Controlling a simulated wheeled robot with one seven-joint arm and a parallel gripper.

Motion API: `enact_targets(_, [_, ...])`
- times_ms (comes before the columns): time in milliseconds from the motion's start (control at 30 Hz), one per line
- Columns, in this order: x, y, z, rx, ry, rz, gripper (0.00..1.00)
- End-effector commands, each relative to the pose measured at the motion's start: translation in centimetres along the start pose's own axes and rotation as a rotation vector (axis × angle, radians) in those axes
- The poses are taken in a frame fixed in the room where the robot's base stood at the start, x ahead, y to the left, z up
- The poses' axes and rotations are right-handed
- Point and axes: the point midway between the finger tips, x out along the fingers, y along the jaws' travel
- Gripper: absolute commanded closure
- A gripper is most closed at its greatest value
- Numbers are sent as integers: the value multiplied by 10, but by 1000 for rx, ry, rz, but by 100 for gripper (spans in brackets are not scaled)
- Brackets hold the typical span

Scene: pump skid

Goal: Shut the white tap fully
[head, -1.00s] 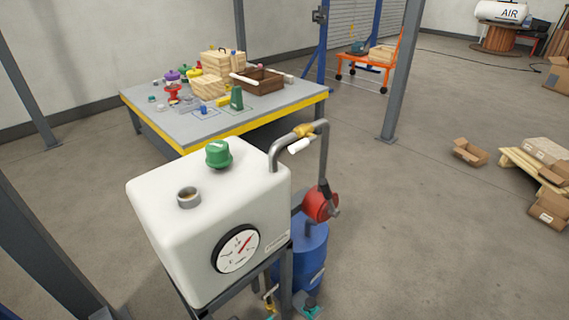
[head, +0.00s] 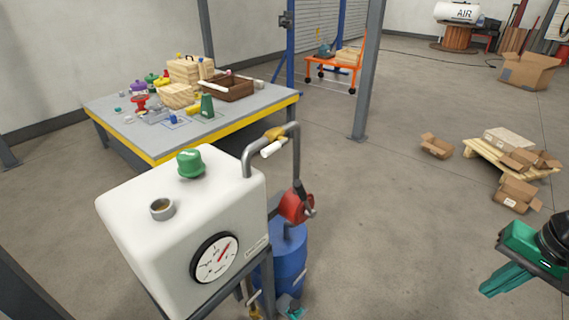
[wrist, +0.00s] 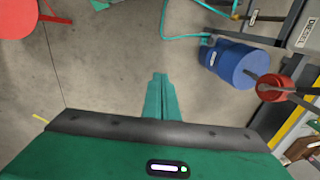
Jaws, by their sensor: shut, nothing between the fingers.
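The white tap is a white lever (head: 271,149) on a brass valve body (head: 275,134). It sits on the grey bent pipe (head: 297,150) above the right side of the white tank (head: 140,215) in the head view. The lever looks roughly in line with the pipe's top run. My gripper (head: 488,291) is at the lower right of the head view, well to the right of the tap and apart from it. In the wrist view my gripper's green fingers (wrist: 160,77) are together and empty, over bare floor. I cannot make out the white lever in the wrist view.
A red pump (head: 296,206) and a blue drum (head: 285,262) stand below the pipe; the drum also shows in the wrist view (wrist: 246,66). A grey workbench (head: 240,108) with clutter is behind the tank. Open floor lies between the pipe and my gripper.

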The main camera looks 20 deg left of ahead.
Motion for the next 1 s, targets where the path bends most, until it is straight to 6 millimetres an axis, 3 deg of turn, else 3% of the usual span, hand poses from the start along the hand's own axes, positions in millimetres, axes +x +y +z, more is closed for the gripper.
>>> enact_targets(33, [18, -24, 2, -9, -25, -46, 100])
enact_targets(200, [60, -107, 17, 28, -107, -246, 100])
enact_targets(400, [83, -203, 53, 164, -266, -503, 100])
enact_targets(567, [79, -272, 82, 347, -442, -698, 100])
enact_targets(700, [62, -322, 97, 561, -625, -846, 100])
enact_targets(833, [42, -357, 98, 793, -805, -952, 100])
enact_targets(1000, [22, -383, 85, 1070, -1005, -1029, 100])
